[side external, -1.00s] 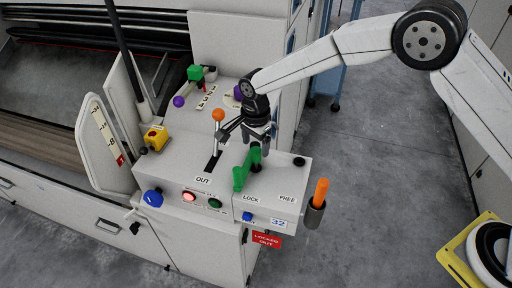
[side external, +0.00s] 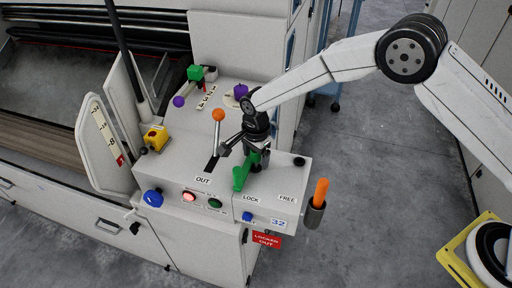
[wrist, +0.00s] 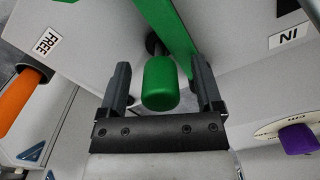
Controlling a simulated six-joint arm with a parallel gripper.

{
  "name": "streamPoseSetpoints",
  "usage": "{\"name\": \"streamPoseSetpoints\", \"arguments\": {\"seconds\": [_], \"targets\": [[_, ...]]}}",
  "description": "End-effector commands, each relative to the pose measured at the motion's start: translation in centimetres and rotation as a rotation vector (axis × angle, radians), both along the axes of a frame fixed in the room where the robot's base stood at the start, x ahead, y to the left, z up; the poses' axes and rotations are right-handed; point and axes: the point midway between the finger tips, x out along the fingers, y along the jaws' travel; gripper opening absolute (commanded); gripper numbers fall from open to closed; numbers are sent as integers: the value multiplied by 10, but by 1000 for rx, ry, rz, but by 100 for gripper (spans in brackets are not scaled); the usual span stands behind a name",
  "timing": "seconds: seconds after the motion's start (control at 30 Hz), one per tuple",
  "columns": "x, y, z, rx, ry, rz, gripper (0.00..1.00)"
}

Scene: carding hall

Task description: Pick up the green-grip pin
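The green-grip pin shows in the wrist view as a rounded green cylinder (wrist: 160,84) with a dark shaft behind it. My gripper (wrist: 163,85) is open, with one finger on each side of the green grip and a visible gap on both sides. In the side view my gripper (side external: 255,154) is low over the white console, around the grip, which it mostly hides; a bit of green (side external: 266,158) shows beside the fingers. A flat green bar (side external: 240,178) stands beside the pin, near the LOCK label; it also shows in the wrist view (wrist: 178,30).
An orange-knobbed lever (side external: 218,116) stands close left of my gripper. An orange handle (side external: 320,190) sits in a holder on the console's right side.

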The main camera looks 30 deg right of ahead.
Motion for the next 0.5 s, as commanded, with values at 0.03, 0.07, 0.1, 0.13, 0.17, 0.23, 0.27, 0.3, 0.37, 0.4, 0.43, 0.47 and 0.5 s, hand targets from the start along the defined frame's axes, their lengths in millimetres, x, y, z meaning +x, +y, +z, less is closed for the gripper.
{"name": "streamPoseSetpoints", "arguments": {"seconds": [0.03, 0.07, 0.1, 0.13, 0.17, 0.23, 0.27, 0.3, 0.37, 0.4, 0.43, 0.47, 0.5], "targets": [[0, 0, 0, 0, 0, 0, 68], [0, 0, 0, 0, 0, 0, 59], [0, 0, 0, 0, 0, 0, 46], [0, 0, 0, 0, 0, 0, 36], [0, 0, 0, 0, 0, 0, 27], [0, 0, 0, 0, 0, 0, 5], [0, 0, 0, 0, 0, 0, 0], [0, 0, 0, 0, 0, 0, 0], [0, 0, 0, 0, 0, 0, 0], [0, 0, 0, 0, 0, 0, 0], [0, 0, 0, 0, 0, 0, 0], [0, 0, 0, 0, 0, 0, 0], [0, 0, 0, 0, 0, 0, 0]]}}
